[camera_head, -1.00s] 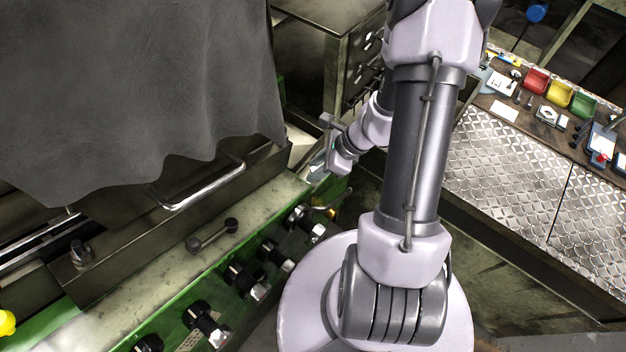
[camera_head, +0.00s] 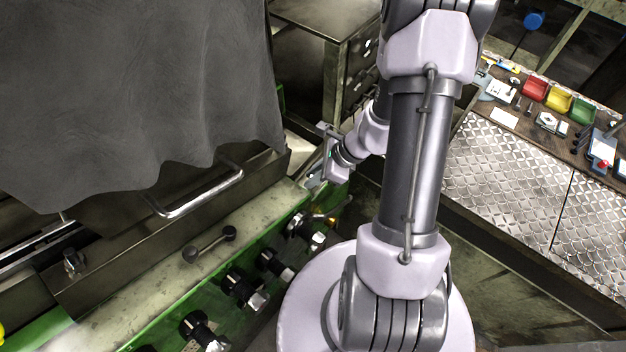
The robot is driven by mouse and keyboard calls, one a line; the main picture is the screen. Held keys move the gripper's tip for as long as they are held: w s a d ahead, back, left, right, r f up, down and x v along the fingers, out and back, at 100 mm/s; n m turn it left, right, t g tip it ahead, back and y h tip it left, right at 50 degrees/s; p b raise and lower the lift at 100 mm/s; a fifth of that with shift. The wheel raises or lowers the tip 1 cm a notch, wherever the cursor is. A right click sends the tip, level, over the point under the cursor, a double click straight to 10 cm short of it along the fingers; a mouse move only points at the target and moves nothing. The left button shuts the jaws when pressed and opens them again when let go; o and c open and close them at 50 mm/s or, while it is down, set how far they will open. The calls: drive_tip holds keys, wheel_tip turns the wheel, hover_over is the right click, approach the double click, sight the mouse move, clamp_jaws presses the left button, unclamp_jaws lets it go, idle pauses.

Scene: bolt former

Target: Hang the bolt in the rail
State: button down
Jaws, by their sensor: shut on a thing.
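My gripper (camera_head: 314,182) is at the end of my arm, low beside the right end of the green machine (camera_head: 262,238). Its fingers are small and partly lost against the pale machine top. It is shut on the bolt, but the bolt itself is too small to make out. I cannot clearly pick out the rail; pale metal bars (camera_head: 38,240) run under the cover at the left, and I cannot tell whether they belong to it.
A grey cloth cover (camera_head: 130,90) hangs over the machine, above a curved metal handle (camera_head: 205,192). Several black knobs (camera_head: 240,288) stick out of the green front. A dark cabinet (camera_head: 325,50) stands behind my gripper. A workbench with coloured bins (camera_head: 558,98) stands at the right.

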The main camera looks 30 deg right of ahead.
drive_tip(key=shift+r, duration=0.1)
drive_tip(key=shift+r+p, duration=3)
drive_tip(key=shift+r, duration=0.7)
